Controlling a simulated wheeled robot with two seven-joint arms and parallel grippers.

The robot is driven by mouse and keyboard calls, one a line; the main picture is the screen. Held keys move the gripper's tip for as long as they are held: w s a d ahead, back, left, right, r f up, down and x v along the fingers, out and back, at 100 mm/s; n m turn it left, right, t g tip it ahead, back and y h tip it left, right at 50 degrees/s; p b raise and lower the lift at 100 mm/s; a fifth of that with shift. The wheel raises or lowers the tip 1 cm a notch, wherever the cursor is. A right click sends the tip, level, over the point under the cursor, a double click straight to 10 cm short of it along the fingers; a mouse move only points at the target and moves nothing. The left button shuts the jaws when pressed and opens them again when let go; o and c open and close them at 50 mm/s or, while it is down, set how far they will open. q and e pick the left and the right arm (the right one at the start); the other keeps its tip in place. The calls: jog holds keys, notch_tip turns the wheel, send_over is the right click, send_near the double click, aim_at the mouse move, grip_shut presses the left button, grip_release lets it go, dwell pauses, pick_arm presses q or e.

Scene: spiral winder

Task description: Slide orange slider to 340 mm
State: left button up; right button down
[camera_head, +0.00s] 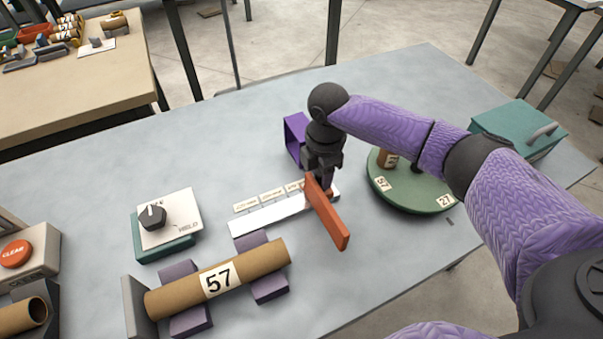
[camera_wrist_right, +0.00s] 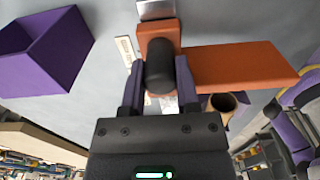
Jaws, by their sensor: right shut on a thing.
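The orange slider (camera_head: 328,214) sits near the right end of a pale metal rail (camera_head: 265,213), its long orange arm reaching toward the front right. Small labels (camera_head: 270,194) line the rail's far side, too small to read. My right gripper (camera_head: 323,183) is down on the slider from above. In the right wrist view its fingers (camera_wrist_right: 158,82) are shut on the slider's dark knob (camera_wrist_right: 159,64), with the orange arm (camera_wrist_right: 240,66) reaching right. The gripper hides part of the slider in the head view. My left gripper is not in view.
A cardboard tube (camera_head: 190,288) marked 57 lies on purple supports in front of the rail. A purple open box (camera_head: 295,136) stands behind the gripper. A green turntable (camera_head: 412,198) and teal box (camera_head: 518,128) are right. A knob panel (camera_head: 180,212) and CLEAR button (camera_head: 16,253) are left.

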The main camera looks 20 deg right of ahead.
jog(key=shift+d, duration=0.15)
jog(key=shift+c, duration=1.8)
grip_release()
jog(key=shift+d, duration=0.15)
notch_tip(320, 180, up, 10)
jog(key=p, duration=0.3)
jog(key=shift+p, duration=0.3)
